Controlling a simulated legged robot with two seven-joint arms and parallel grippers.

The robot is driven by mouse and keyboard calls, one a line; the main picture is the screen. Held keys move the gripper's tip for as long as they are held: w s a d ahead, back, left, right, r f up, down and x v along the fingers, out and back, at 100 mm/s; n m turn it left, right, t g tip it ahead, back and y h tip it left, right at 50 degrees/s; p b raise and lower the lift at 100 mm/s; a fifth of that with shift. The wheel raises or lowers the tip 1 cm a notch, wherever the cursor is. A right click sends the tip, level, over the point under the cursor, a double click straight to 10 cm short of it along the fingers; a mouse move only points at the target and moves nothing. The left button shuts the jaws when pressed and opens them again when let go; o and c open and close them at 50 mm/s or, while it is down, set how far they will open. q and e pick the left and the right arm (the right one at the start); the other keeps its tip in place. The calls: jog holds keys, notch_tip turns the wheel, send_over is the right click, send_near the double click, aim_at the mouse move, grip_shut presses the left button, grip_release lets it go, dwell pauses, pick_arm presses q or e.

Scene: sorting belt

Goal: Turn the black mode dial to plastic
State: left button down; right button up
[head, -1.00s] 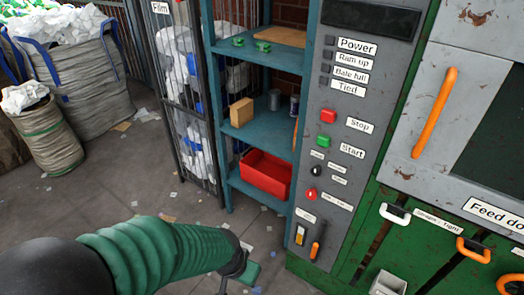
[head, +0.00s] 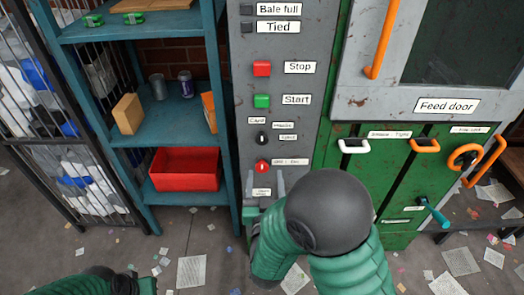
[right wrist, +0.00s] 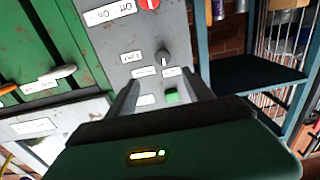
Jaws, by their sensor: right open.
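The black mode dial (head: 262,138) is on the grey control panel, below the green Start button, with small white labels around it. It also shows in the right wrist view (right wrist: 162,58), ahead of the fingertips, where the panel appears upside down. Which label it points to is too small to tell. My right gripper (head: 265,182) is open and empty in front of the panel, low, below the red knob in the head view. In the right wrist view its fingers (right wrist: 160,80) stand apart, with the dial between and beyond them. Only part of my left gripper (head: 140,285) shows at the bottom edge.
A red knob (head: 262,166) sits just below the dial, and the Start button (head: 262,101) and red Stop button (head: 262,68) above. A blue shelf (head: 165,115) with a red bin (head: 185,169) stands left. Orange-handled green machinery (head: 400,185) is at right.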

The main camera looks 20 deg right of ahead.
send_near(262, 142)
jog(key=x, duration=0.8)
jog(key=shift+a+r, duration=0.15)
jog(key=shift+a, duration=0.1)
jog(key=shift+w+d, duration=0.2)
jog(key=shift+d, duration=0.4)
jog(key=shift+a, duration=0.45)
jog(key=c, duration=0.8)
jog(key=shift+d, duration=0.15)
grip_shut()
pick_arm(q)
jog(key=shift+w, duration=0.1)
jog(key=shift+f, duration=0.1)
